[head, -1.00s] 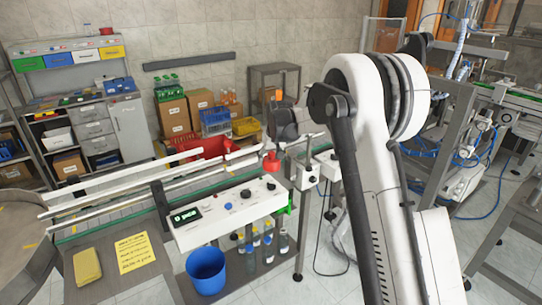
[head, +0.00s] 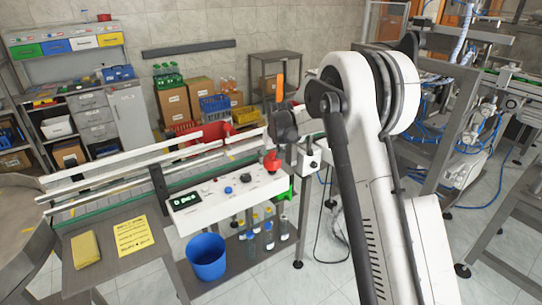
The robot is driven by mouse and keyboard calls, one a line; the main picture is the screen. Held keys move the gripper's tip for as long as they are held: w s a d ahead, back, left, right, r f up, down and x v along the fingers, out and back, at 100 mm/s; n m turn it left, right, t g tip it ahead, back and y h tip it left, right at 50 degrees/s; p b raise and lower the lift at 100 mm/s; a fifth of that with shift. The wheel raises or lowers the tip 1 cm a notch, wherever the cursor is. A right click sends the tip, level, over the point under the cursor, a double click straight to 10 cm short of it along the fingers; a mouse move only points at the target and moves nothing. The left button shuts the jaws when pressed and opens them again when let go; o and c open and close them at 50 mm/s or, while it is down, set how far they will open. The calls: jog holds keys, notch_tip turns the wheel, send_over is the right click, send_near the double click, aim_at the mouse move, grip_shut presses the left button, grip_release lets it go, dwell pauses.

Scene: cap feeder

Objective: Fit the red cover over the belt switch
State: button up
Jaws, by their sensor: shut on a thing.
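The red cover (head: 271,162) is at the right end of the white control panel (head: 215,207), upright, where the dark knob is. I take this knob for the belt switch. The cover hides most or all of it, and I cannot tell whether the cover is fully seated. My gripper (head: 272,151) is directly above the cover, pointing down and shut on it. The dark wrist and the small size hide the fingertips in part.
A small white box (head: 309,157) with a dark knob stands right of the panel. White conveyor rails (head: 110,180) run behind it. A blue bucket (head: 207,257), yellow note (head: 133,236) and yellow sponge (head: 85,249) are in front. A red part (head: 228,130) sits near the rails.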

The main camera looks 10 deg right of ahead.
jog(key=shift+f+b, duration=0.95)
jog(key=shift+f, duration=0.55)
jog(key=shift+f+b, duration=0.3)
jog(key=shift+b, duration=0.15)
jog(key=o, duration=1.2)
jog(key=shift+r, duration=0.1)
jog(key=v, duration=1.2)
